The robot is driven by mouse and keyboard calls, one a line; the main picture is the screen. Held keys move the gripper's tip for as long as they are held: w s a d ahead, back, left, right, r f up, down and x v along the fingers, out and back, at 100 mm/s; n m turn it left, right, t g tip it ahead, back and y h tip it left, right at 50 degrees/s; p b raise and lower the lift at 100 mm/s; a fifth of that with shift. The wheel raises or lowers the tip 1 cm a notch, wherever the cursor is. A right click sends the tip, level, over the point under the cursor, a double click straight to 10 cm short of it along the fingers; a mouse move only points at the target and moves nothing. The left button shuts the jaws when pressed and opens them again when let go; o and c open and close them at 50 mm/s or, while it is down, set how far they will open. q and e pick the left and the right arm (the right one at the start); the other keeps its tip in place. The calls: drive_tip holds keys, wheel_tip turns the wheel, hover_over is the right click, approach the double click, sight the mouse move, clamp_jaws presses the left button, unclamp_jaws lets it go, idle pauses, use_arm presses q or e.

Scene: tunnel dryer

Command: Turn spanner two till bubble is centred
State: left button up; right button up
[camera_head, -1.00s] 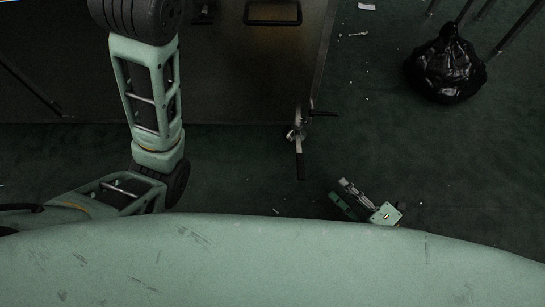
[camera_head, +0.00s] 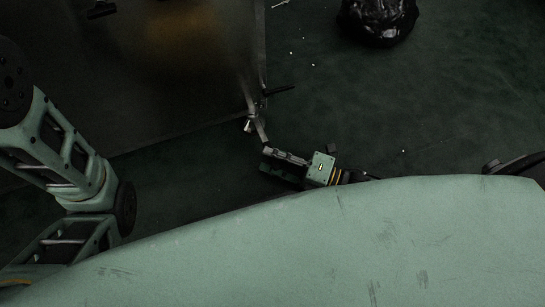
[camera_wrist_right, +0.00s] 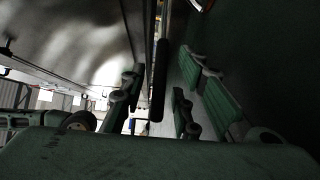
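A spanner (camera_head: 254,116) sits low at the near corner of the large dark metal housing (camera_head: 180,60). Its metal shaft slants toward my right gripper, and a dark bar (camera_head: 280,90) sticks out to the right beside it. I cannot tell if this is spanner two. My right gripper (camera_head: 268,153) is at the shaft's lower end; contact is unclear. In the right wrist view its green fingers (camera_wrist_right: 165,85) are spread, with a dark handle (camera_wrist_right: 159,80) showing between them, not clamped. My left arm shows at the left; its gripper is out of frame. No bubble level is visible.
A black rubbish bag (camera_head: 378,18) lies on the dark green floor at the top. Small pale scraps (camera_head: 313,65) are scattered near it. The floor right of the housing is mostly clear. My pale green body covers the bottom of the head view.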

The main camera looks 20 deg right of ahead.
drive_tip(key=shift+w+a, duration=0.1)
clamp_jaws()
idle(0.6)
